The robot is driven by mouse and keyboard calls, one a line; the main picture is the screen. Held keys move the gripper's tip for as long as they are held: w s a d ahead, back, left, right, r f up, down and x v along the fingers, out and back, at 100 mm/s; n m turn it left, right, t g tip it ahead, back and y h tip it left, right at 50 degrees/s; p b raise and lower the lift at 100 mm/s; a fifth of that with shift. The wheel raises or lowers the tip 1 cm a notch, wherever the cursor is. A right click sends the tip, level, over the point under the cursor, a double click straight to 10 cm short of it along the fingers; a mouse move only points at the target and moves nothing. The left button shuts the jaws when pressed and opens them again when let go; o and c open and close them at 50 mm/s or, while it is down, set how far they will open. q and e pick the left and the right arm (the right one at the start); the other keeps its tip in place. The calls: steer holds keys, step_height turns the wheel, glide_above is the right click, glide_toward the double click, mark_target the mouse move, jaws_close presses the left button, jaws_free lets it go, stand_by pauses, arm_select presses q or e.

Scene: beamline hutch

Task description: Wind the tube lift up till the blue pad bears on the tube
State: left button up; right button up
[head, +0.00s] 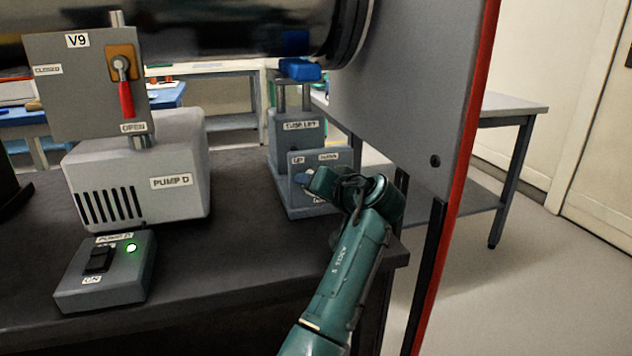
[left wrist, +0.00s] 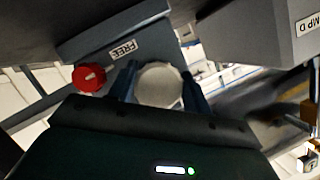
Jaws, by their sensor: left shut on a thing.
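The tube lift (head: 297,130) stands on the dark bench, with a blue pad (head: 300,70) on top of its posts. The pad sits close under the dark tube (head: 230,30); I cannot tell whether they touch. My right gripper is out of view.
Pump D (head: 138,170) and its switch box (head: 105,272), with a lit green lamp, stand to the left. A valve V9 panel (head: 75,95) is above the pump. A large grey red-edged panel (head: 420,80) rises close to the right of the lift.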

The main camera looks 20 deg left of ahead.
arm_select(q)
steer(key=shift+n+h, duration=0.3)
steer(key=shift+n, duration=0.2)
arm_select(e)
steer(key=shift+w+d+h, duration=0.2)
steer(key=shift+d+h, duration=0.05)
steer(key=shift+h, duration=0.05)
arm_select(q)
steer(key=o, duration=1)
steer(key=shift+c, duration=0.2)
steer(key=shift+p, duration=0.35)
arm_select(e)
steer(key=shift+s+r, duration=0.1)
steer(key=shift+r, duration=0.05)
